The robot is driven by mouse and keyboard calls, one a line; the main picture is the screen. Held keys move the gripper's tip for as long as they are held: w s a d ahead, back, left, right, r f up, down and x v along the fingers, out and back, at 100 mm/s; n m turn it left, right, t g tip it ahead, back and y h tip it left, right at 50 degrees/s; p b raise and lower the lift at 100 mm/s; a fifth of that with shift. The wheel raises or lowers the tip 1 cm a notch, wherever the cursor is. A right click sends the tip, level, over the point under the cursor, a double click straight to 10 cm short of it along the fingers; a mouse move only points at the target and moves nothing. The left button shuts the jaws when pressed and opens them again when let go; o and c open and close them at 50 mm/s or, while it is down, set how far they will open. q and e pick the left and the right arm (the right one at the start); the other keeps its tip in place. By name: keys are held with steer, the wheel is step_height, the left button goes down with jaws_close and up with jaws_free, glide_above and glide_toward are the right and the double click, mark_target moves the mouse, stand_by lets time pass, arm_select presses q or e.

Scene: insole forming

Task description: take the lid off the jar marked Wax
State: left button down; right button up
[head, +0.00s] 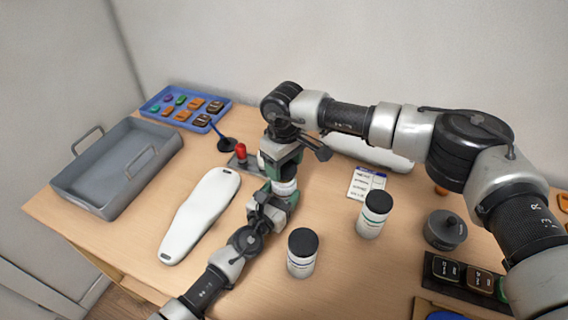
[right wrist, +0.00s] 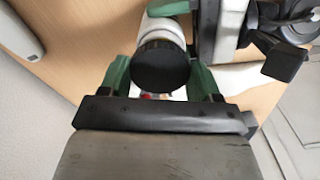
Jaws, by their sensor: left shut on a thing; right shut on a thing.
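A white jar (head: 284,188) is between my two grippers in the head view; its label cannot be read. In the right wrist view its black lid (right wrist: 162,66) faces the camera, on the white jar body (right wrist: 165,30). My right gripper (head: 281,173) comes from above and is shut on the lid, its green fingers on both sides of it in the right wrist view (right wrist: 160,82). My left gripper (head: 283,199) comes from the front and is shut on the jar body. The right gripper hides the lid in the head view.
Two more black-lidded white jars (head: 302,253) (head: 375,214) stand nearby, labels unreadable. A white insole-shaped piece (head: 200,214) lies left. A grey tray (head: 70,203), a blue tray (head: 146,108), a red-knobbed device (head: 241,151), a card (head: 358,187) and a dark round pot (head: 444,236) surround them.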

mark_target(284, 166)
steer(key=shift+r, duration=2)
arm_select(q)
steer(key=shift+c, duration=0.6)
jaws_free()
